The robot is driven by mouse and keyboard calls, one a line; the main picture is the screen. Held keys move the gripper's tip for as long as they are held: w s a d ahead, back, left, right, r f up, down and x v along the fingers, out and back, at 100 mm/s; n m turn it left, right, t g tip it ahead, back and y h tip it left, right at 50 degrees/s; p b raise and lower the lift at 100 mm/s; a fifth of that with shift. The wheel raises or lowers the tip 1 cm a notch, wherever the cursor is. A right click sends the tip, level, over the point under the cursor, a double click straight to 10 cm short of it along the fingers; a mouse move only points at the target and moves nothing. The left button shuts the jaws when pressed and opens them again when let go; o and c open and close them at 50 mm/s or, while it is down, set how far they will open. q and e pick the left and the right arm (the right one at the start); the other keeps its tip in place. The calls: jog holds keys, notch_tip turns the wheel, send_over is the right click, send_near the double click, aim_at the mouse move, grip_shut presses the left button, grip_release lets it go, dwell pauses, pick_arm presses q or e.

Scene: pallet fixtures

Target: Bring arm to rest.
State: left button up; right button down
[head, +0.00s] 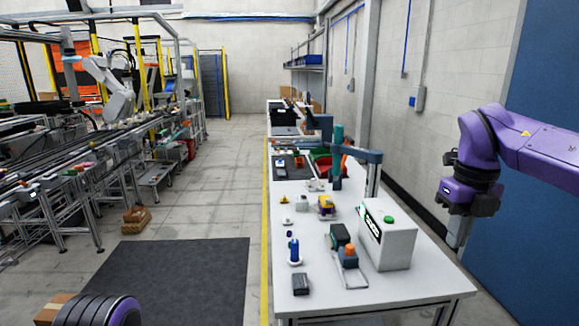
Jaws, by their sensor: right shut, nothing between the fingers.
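My right arm comes in from the right edge as a purple limb with dark joints. My right gripper (459,236) points down beside the right edge of the white table (420,292). It is shut with nothing in it, and it is apart from the table and its objects. A purple and dark ribbed part of my own body shows at the bottom left. My left gripper is not in the view.
A white box with a green button (388,238) stands on the table near my right gripper. Several small parts and devices lie left of it. A blue panel (540,120) stands behind my right arm. A dark mat (175,280) lies on the floor left of the table.

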jog(key=w+d+f+n+t+h, duration=0.35)
jog(key=w+d+f+h, duration=0.2)
jog(key=f+h, duration=0.25)
jog(key=s+a+f+n+t+b, duration=0.1)
jog(key=a+f+n+t, duration=0.15)
jog(key=f+n, duration=0.6)
jog(key=s+a+f+n+t+b, duration=0.1)
jog(key=a+f+n+t, duration=0.2)
jog(key=f, duration=1)
jog(key=s+a+f+n+g+y+b, duration=0.3)
jog(key=s+f+n, duration=0.6)
jog(key=s+f, duration=0.7)
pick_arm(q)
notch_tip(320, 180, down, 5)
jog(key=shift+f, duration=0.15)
pick_arm(e)
jog(key=s+d+f+n+g, duration=0.1)
jog(key=s+f, duration=0.3)
jog(key=s, duration=0.5)
jog(key=s+d+f+n+g+y, duration=0.1)
jog(key=s+f+n+g, duration=0.1)
jog(key=s+f, duration=0.3)
jog(key=s+n, duration=0.1)
jog(key=s, duration=0.3)
jog(key=shift+f+y, duration=0.15)
jog(key=shift+y, duration=0.15)
